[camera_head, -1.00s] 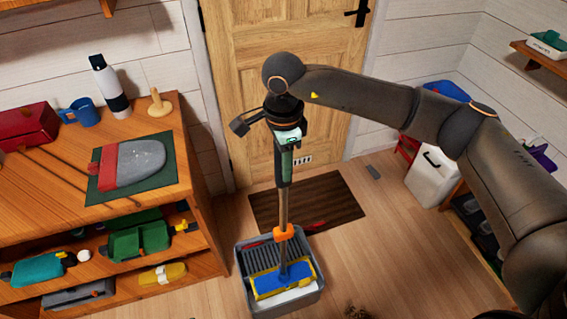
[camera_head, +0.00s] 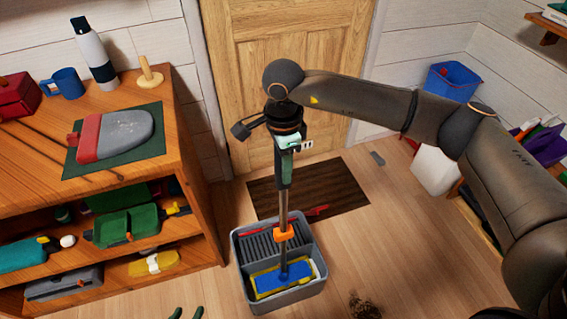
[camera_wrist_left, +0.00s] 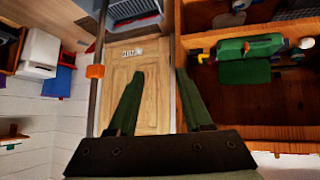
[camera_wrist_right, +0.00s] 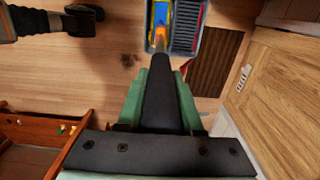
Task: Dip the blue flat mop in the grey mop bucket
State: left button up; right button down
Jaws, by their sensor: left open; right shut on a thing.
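The blue flat mop (camera_head: 284,274) has a blue and yellow head, a grey pole and an orange collar. My right gripper (camera_head: 286,146) is shut on the top of its handle, and the pole stands nearly upright. The mop head lies within the front compartment of the grey mop bucket (camera_head: 318,287). Whether it touches the bottom is hidden. The right wrist view shows the dark handle (camera_wrist_right: 160,90) between the fingers and the bucket (camera_wrist_right: 185,47) beyond. My left gripper (camera_head: 187,313) is open and empty at the bottom edge; its fingers also show in the left wrist view (camera_wrist_left: 155,105).
A wooden shelf unit (camera_head: 195,180) stands left of the bucket, with a bottle (camera_head: 92,50), a mug (camera_head: 63,84) and tools. A brown mat (camera_head: 340,188) lies before the door. A white container (camera_head: 434,170) stands at the right. Floor right of the bucket is mostly clear.

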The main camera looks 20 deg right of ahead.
aim_at(283, 194)
notch_tip(283, 194, down, 7)
jog(key=b, duration=0.5)
jog(key=shift+f+b, duration=0.75)
jog(key=shift+f, duration=0.15)
pick_arm(q)
jog(key=f, duration=0.5)
jog(key=shift+w+d, duration=0.15)
jog(key=shift+d, duration=0.1)
jog(key=shift+r, duration=0.2)
jog(key=shift+f+b, duration=0.55)
jog(key=shift+f, duration=0.2)
pick_arm(e)
jog(key=shift+f, duration=0.65)
pick_arm(q)
jog(key=shift+w+r, duration=0.1)
jog(key=shift+r, duration=0.05)
